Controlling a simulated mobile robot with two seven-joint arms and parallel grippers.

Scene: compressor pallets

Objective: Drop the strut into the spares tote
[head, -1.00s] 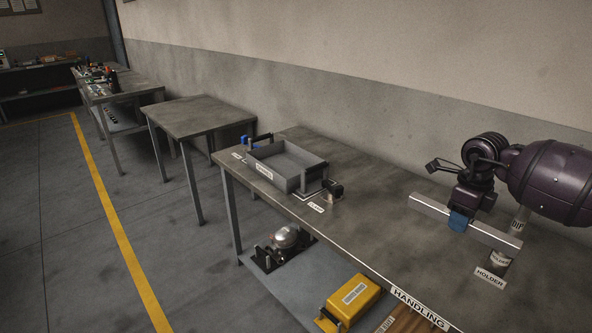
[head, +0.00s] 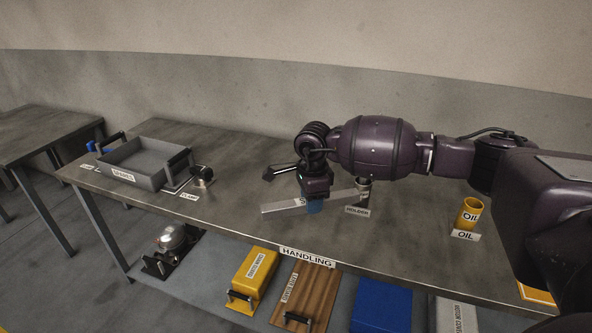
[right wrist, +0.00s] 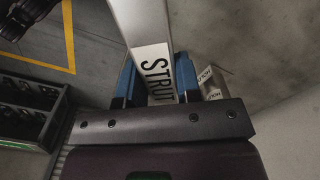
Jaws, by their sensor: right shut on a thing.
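The strut (head: 284,207) is a light grey bar held over the bench labelled HANDLING. My right gripper (head: 314,206) is shut on it near its middle, with blue fingers. In the right wrist view the strut (right wrist: 143,22) runs between the two blue fingertips (right wrist: 158,80), and its STRUT label shows. The spares tote (head: 122,176) is a grey open box with dark handles at the left end of the bench. It looks empty. The strut is to the right of the tote and apart from it. My left gripper is not in view.
A small clamp (head: 202,175) stands just right of the tote. A holder (head: 362,187) is close behind the strut's right end, and a yellow oil cup (head: 469,213) is farther right. The bench (head: 240,179) is clear between the clamp and strut.

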